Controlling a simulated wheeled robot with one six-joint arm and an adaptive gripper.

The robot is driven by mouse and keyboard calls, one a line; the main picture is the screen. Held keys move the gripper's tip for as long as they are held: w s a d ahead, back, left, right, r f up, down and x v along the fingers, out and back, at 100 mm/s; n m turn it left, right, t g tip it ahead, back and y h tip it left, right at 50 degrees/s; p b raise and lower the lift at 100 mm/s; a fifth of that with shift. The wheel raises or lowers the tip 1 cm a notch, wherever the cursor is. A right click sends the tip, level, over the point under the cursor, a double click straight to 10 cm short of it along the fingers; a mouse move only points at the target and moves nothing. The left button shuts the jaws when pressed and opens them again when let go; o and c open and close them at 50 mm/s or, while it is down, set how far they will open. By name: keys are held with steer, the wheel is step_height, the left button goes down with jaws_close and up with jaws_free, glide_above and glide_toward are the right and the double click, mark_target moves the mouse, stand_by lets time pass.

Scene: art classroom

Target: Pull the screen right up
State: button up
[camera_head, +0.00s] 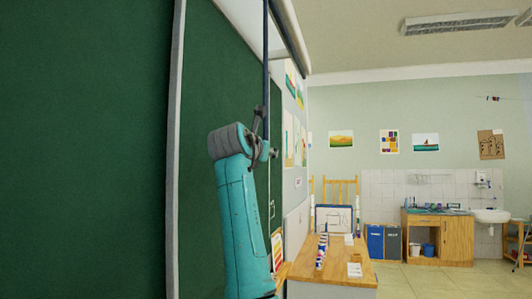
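The white screen or its housing (289,30) shows at the top of the picture, above the green board, with a dark bar along its edge. It runs out of the top of the view, so I cannot tell how far the screen is down. A thin dark upright rod or strap (266,60) hangs from there to the end of my arm. My teal arm rises in front of the board. My gripper (264,130) is small and dark at the lower end of the rod, touching or overlapping it. The arm partly hides its fingers, and their grip is unclear.
The green board (90,150) fills the left side, with a grey upright edge (175,150) close by my arm. A wooden table (335,268) stands to the right of the arm. A cabinet (440,238) and sink (490,215) stand farther back. The floor between is clear.

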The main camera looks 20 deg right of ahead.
steer(key=v, duration=1.1)
steer(key=shift+s, duration=0.25)
steer(key=shift+a, duration=0.1)
